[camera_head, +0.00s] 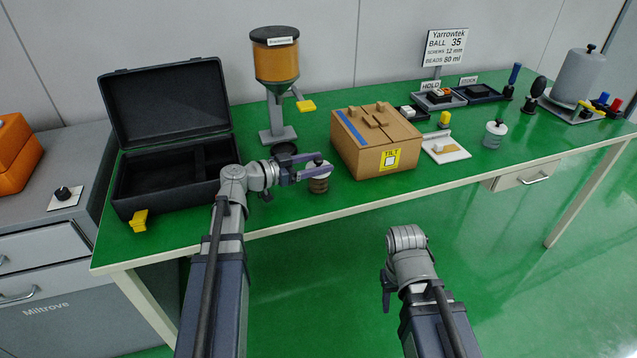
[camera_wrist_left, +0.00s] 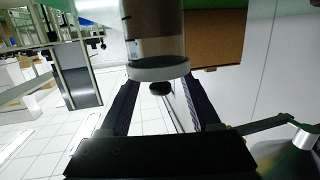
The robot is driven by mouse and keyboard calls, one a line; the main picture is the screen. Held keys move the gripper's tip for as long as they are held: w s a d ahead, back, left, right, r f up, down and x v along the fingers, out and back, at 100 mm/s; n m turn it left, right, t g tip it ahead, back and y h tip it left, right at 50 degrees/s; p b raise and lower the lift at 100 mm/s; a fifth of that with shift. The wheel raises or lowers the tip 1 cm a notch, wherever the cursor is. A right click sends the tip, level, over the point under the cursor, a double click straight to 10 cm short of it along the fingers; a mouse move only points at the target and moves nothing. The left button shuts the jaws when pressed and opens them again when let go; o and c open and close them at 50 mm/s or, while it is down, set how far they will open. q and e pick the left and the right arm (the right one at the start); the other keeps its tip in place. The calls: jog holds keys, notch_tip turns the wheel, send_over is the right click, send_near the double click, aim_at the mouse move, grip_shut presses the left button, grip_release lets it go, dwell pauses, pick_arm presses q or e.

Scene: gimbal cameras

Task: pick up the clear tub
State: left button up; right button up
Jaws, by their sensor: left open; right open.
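A clear tub (camera_head: 318,183) with brown contents and a pale lid stands near the table's front edge in the head view. In the left wrist view the clear tub (camera_wrist_left: 153,48) shows upside down, with dark marks on its wall, a white lid rim and a dark knob. My left gripper (camera_head: 321,166) is open, its fingers reaching to the lid end of the tub. In the left wrist view the fingers of my left gripper (camera_wrist_left: 160,82) lie on either side of the tub; I cannot tell whether they touch it. My right gripper's fingers do not show.
A cardboard box (camera_head: 375,140) stands close to the right of the tub. A hopper (camera_head: 276,65) on a stand is behind it, and an open black case (camera_head: 175,175) is to the left. Another white-lidded jar (camera_head: 494,134) stands farther right.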

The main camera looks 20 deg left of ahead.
pick_arm(q)
jog(key=x, duration=0.3)
jog(key=shift+w+d, duration=0.2)
grip_shut()
dwell(1.2)
